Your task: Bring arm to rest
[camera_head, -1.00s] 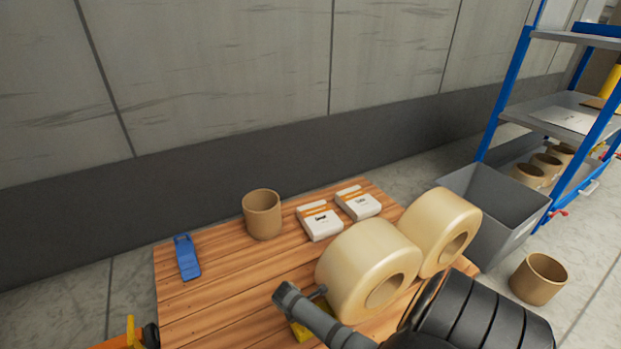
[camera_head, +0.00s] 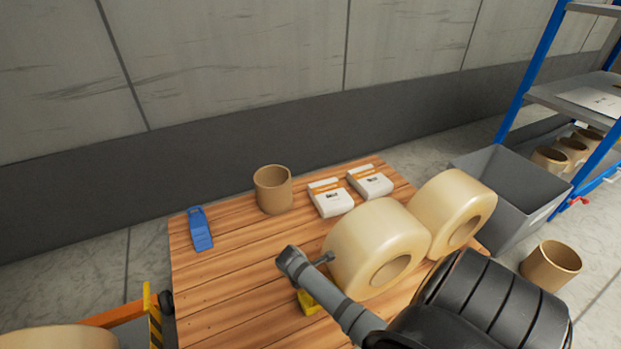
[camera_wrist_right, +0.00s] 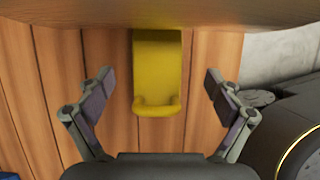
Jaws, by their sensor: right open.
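My right gripper (camera_wrist_right: 160,74) is open and empty in the right wrist view, its two fingers spread apart. A yellow hooked piece (camera_wrist_right: 158,70) lies on the wooden planks beyond and between the fingers, apart from them. In the head view my right arm comes in from the lower right, with its grey wrist end above the table (camera_head: 235,285), beside a large cream tape roll (camera_head: 350,250). The yellow piece (camera_head: 308,302) is partly hidden there by the wrist. My left gripper is not in view.
A second cream roll (camera_head: 440,200), two white packs (camera_head: 330,200) (camera_head: 370,182), a cardboard core (camera_head: 273,190) and a blue tool (camera_head: 200,229) are on the table. A grey bin (camera_head: 520,190) and blue shelf rack (camera_head: 535,70) stand right. Another roll (camera_head: 55,338) shows at lower left.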

